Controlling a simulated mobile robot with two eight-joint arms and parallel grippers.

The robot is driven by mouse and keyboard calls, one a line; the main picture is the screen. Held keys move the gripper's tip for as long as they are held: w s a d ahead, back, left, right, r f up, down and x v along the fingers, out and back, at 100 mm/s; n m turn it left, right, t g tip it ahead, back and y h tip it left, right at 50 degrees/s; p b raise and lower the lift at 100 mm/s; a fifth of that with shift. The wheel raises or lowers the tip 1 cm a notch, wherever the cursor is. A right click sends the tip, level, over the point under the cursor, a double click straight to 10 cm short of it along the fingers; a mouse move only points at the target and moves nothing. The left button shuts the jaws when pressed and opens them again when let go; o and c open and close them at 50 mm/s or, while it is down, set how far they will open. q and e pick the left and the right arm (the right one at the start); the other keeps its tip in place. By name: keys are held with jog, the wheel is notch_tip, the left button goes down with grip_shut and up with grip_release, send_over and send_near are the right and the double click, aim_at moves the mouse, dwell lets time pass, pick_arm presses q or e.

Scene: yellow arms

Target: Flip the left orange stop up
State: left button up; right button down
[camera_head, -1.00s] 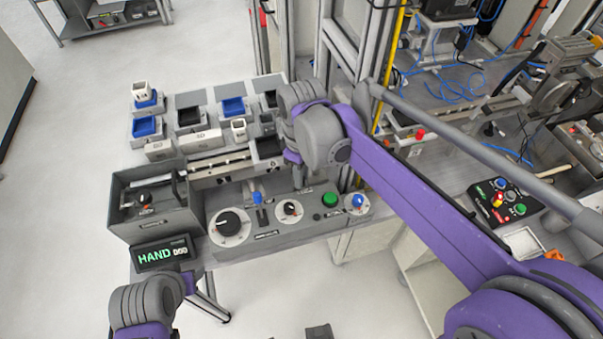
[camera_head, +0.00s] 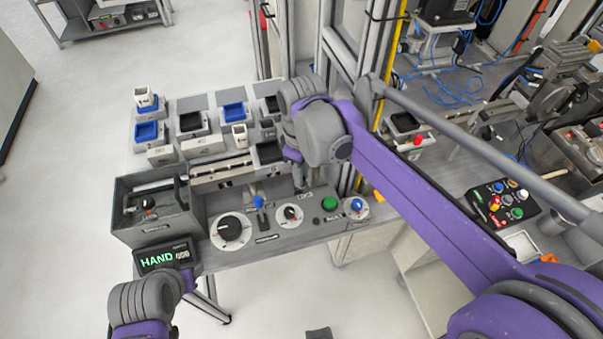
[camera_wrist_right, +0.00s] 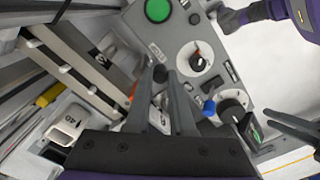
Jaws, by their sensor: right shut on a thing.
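My right gripper (camera_head: 299,182) reaches down behind the control panel, by the rail, in the head view; its wrist hides most of the jaws. In the right wrist view, the two grey fingers (camera_wrist_right: 161,85) close on a small dark round-ended piece (camera_wrist_right: 160,73). I cannot tell whether this piece is the left stop. A small orange spot (camera_wrist_right: 135,88) shows just beside the fingers. Another orange piece (camera_head: 378,195) lies at the right end of the panel. My left arm hangs at the lower left; its jaws are not clear.
The grey control panel (camera_head: 275,232) has dials, a blue lever (camera_head: 258,202) and a green button (camera_head: 329,203). A grey open box (camera_head: 155,231) stands left of it. Several small bins and cups stand behind the rail. A frame post rises beside my right arm.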

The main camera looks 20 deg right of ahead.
jog(key=c, duration=0.8)
grip_release()
jog(key=shift+o, duration=0.2)
jog(key=shift+r, duration=0.1)
notch_tip(320, 180, up, 11)
jog(key=shift+p, duration=0.3)
jog(key=shift+f, duration=0.2)
jog(key=s+d+f+m+t, duration=0.2)
jog(key=s+d+f+m, duration=0.1)
jog(key=s+f, duration=0.3)
jog(key=s+d+f+m+t, duration=0.3)
jog(key=s+f+m, duration=0.3)
jog(key=f, duration=0.5)
jog(key=shift+s+d+t, duration=0.3)
jog(key=shift+s, duration=0.5)
